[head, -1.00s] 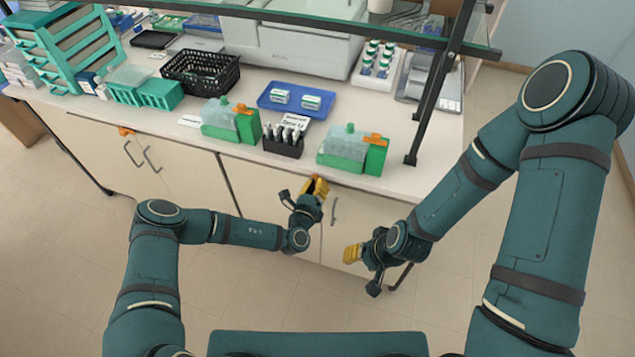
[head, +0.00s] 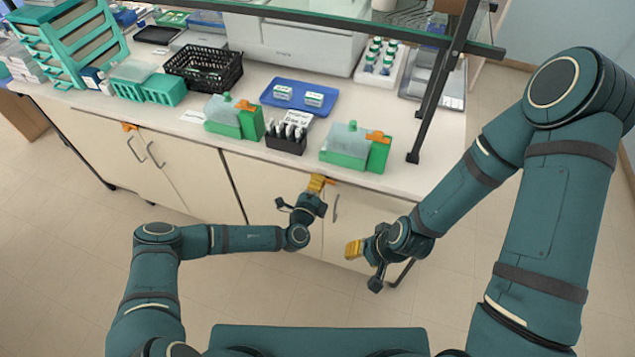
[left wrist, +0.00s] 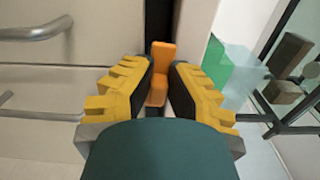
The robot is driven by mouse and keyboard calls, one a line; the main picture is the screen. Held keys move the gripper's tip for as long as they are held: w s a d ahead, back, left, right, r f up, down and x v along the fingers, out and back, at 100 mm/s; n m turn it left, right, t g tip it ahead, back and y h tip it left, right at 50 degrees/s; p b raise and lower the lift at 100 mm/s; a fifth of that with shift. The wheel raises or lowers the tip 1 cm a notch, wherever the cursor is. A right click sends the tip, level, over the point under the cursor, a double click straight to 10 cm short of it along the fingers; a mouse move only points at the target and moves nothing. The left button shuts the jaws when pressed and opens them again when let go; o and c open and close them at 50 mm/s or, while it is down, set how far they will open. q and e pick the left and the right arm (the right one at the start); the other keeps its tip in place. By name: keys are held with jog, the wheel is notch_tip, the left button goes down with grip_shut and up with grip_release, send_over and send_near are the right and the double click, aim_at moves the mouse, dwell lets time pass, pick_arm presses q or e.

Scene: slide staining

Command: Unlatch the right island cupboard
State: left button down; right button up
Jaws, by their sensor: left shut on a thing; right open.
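The right island cupboard (head: 350,230) has pale doors under the counter, with an orange latch (head: 330,181) at their top edge. In the left wrist view the latch (left wrist: 160,72) stands between my left fingers. My left gripper (head: 317,184) is shut on the latch, its yellow fingertips close to the door front. A metal door handle (head: 336,207) shows just right of it; two handles (left wrist: 35,30) show in the left wrist view. My right gripper (head: 355,249) is open and empty, in front of the cupboard's right side.
The left cupboard has its own orange latch (head: 129,127) and handles. On the counter above are green staining boxes (head: 345,160), a black slide rack (head: 286,145), a blue tray (head: 270,97) and a black basket (head: 203,80). The floor in front is clear.

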pick_arm(q)
jog(key=shift+w+r+n, duration=0.1)
jog(key=shift+n, duration=0.5)
jog(key=c, duration=1.2)
grip_release()
jog(key=shift+o, duration=1.3)
jog(key=shift+d, duration=0.1)
jog(key=v, duration=1.2)
